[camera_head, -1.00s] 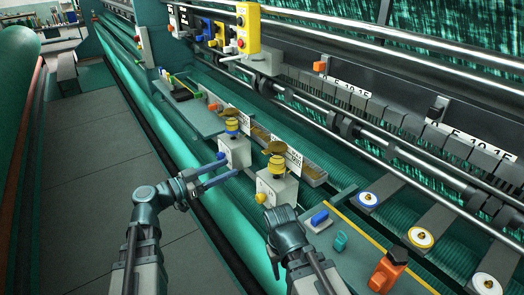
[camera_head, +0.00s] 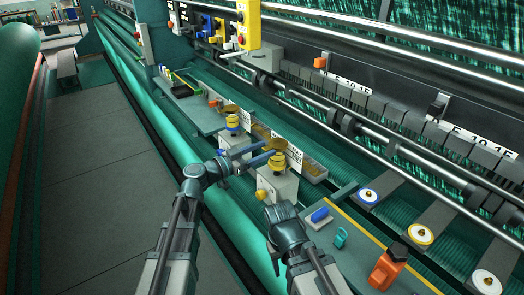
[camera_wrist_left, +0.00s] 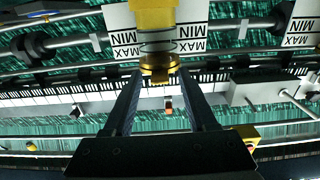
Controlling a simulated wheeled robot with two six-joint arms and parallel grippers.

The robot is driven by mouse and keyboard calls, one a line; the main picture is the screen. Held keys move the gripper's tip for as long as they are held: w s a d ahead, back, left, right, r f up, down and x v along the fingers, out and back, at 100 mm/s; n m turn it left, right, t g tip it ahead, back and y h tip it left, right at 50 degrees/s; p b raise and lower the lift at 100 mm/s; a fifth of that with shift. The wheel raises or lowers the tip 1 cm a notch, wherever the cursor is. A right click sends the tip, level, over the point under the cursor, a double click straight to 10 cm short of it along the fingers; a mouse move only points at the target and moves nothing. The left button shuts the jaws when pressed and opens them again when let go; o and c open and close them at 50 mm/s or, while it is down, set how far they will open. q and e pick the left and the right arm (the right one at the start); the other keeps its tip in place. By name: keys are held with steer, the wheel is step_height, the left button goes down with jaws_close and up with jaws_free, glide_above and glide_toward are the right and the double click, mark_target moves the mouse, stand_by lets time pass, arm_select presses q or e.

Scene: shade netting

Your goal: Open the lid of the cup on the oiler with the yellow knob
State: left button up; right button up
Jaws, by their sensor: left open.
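The oiler with the yellow knob (camera_head: 262,195) is a pale grey box (camera_head: 284,188) with a banded yellow cup (camera_head: 277,164) on top. My left gripper (camera_head: 268,151) is open, with its blue fingers at the top of this cup. In the left wrist view, the yellow cup (camera_wrist_left: 155,14) and a round brass lid (camera_wrist_left: 158,63) lie ahead, the lid in line with the gap between the fingertips (camera_wrist_left: 161,77). Contact cannot be told. My right gripper (camera_head: 283,213) is below the oiler; its fingers are hidden.
MIN/MAX plates (camera_head: 294,157) stand behind the oilers. A blue block (camera_head: 319,215), a teal clip (camera_head: 341,237) and an orange tool (camera_head: 386,266) lie on the shelf at right.

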arm_select(q)
jaws_close()
stand_by(1.4)
